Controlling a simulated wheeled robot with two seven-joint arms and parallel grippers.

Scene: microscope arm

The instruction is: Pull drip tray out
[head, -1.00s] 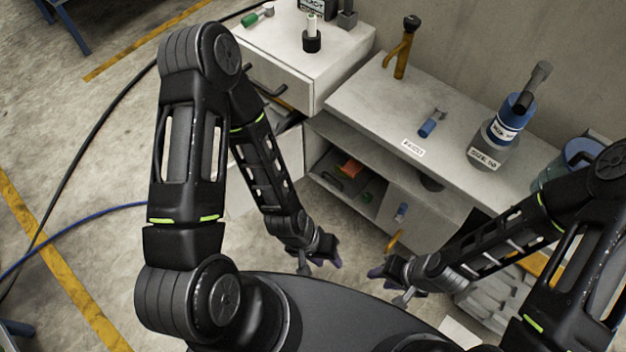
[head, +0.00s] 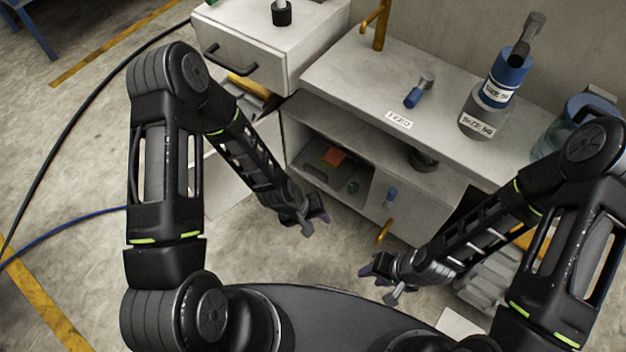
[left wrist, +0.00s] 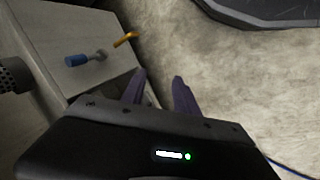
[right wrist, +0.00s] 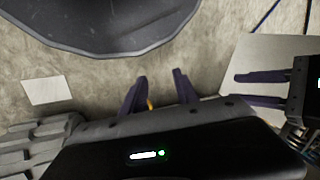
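No thing is clearly recognisable as the drip tray. A dark, shallow tray-like surface (head: 318,176) lies in the open lower compartment of the bench, with an orange piece (head: 334,157) and a green piece on it; I cannot tell whether it is the drip tray. My left gripper (head: 318,224) is open and empty over the floor in front of this compartment. Its spread fingers show in the left wrist view (left wrist: 160,90). My right gripper (head: 376,270) is open and empty, lower and to the right; its spread fingers show in the right wrist view (right wrist: 160,88).
The bench (head: 345,75) carries a blue-handled tool (head: 413,97) and a blue-capped bottle (head: 485,108). A closed door with a blue-handled item (head: 391,196) and a yellow handle (head: 383,232) is right of the compartment. A drawer cabinet (head: 262,50) stands left. Floor between the grippers is clear.

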